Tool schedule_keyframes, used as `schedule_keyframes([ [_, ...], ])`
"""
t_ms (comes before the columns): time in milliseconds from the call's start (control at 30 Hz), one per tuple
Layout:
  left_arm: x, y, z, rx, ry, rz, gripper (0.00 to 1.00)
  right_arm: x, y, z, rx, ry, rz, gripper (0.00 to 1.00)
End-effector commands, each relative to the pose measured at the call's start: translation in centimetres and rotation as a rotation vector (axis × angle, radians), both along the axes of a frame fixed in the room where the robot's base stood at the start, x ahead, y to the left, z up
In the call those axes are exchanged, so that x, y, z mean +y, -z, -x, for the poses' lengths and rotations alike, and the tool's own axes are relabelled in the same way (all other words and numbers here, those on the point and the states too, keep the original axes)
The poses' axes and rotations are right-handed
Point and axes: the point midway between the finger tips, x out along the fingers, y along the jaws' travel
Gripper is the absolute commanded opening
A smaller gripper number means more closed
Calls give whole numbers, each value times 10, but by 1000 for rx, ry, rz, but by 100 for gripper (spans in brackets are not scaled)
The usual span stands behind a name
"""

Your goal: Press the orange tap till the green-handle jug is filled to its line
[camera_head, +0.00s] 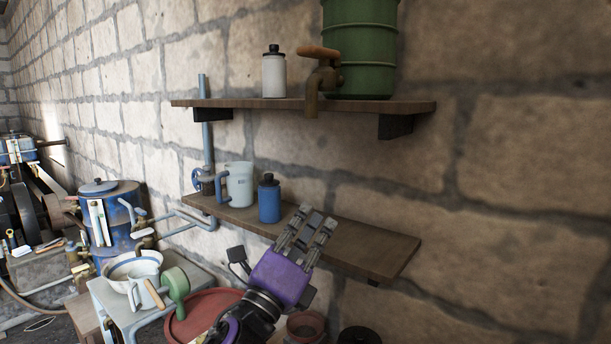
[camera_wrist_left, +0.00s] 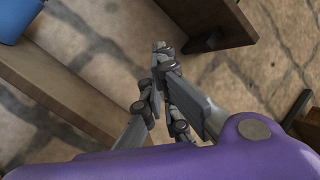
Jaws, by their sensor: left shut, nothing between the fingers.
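The tap (camera_head: 320,78), brown with an orange-brown handle (camera_head: 318,52), is on the front of the green barrel (camera_head: 361,48) on the upper shelf. I cannot make out a jug with a green handle for certain. A pale jug (camera_head: 239,183) with a blue handle stands upright on the lower shelf. My purple left gripper (camera_head: 312,218) is in front of the lower shelf, right of the blue bottle and well below the tap. It is shut and empty; its fingertips also meet in the left wrist view (camera_wrist_left: 160,48). My right gripper is not in view.
The upper shelf (camera_head: 215,103) also holds a white bottle (camera_head: 273,75). A blue bottle (camera_head: 269,200) stands on the lower shelf (camera_head: 375,250), whose right end is bare. At lower left a small table carries a white jug (camera_head: 139,291) and a green round item (camera_head: 177,281).

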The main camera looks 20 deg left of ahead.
Motion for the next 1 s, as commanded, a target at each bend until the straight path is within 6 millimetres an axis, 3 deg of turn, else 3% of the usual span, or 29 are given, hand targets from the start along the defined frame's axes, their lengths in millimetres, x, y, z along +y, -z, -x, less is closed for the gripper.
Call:
schedule_keyframes([
  [33,-19,-39,1,-127,16,-140,0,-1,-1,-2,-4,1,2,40],
  [200,-83,-127,23,-545,15,-609,0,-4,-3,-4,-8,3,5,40],
  [300,-117,-162,40,-794,-18,-882,0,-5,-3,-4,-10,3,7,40],
  [500,-160,-206,66,-1275,-144,-1423,0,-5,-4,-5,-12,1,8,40],
  [667,-164,-232,69,-1612,-291,-1860,0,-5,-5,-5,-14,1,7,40],
  [767,-151,-252,65,-1787,-388,-2140,0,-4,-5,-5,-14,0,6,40],
  [867,-126,-280,60,-1922,-483,-2430,0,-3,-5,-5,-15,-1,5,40],
  [900,-113,-293,59,1821,480,2369,0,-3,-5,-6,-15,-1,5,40],
  [1000,-75,-328,59,1566,450,2213,0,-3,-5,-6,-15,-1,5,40],
])
